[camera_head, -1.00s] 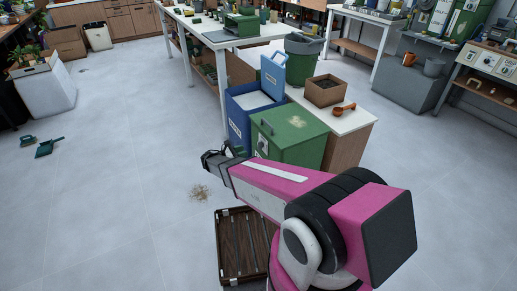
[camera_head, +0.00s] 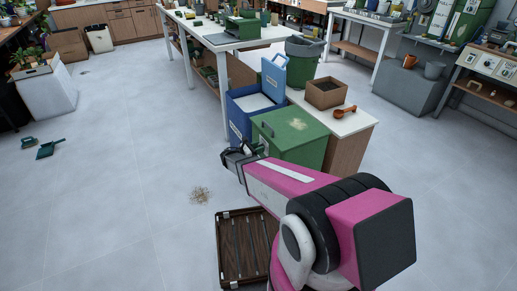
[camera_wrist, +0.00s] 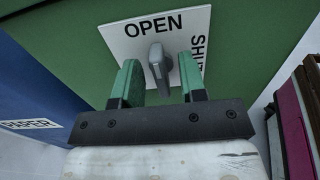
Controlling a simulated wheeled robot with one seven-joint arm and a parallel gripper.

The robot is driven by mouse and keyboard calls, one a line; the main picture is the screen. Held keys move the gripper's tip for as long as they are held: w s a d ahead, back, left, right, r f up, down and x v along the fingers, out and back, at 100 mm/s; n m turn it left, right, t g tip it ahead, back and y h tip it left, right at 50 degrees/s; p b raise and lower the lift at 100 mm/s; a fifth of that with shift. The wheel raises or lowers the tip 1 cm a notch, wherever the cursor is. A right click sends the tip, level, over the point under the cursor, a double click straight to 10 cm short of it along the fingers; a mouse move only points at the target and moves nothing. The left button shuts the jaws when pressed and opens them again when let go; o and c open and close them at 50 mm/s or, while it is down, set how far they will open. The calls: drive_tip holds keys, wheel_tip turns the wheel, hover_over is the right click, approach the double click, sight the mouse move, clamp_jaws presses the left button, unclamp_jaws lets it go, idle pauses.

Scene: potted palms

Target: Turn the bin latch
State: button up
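The green bin (camera_head: 292,135) stands at the centre of the head view, its lid down. In the wrist view its front carries a white plate (camera_wrist: 120,42) reading OPEN along the top and a partly covered word, seemingly SHUT, down the right side. A grey latch (camera_wrist: 158,68) sits on the plate, its handle roughly upright in the picture. My gripper (camera_wrist: 160,82) has green fingertips, spread open, one on each side of the latch. Gaps show between the fingers and the latch. In the head view my gripper (camera_head: 238,156) is at the bin's front, and my arm hides the bin's lower part.
A slatted brown crate (camera_head: 246,248) lies on the floor by my arm. A low bench (camera_head: 352,121) stands behind. Floor at left is mostly free.

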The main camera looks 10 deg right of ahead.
drive_tip(key=shift+d, duration=0.1)
clamp_jaws()
drive_tip(key=shift+m, duration=0.3)
drive_tip(key=m, duration=0.4)
drive_tip(key=shift+s, duration=0.1)
drive_tip(key=m, duration=0.5)
drive_tip(key=shift+s+f, duration=0.1)
drive_tip(key=m, duration=0.4)
drive_tip(key=shift+d, duration=0.1)
drive_tip(key=shift+s+f+m, duration=0.1)
drive_tip(key=shift+f+m, duration=0.05)
drive_tip(key=shift+m, duration=1.95)
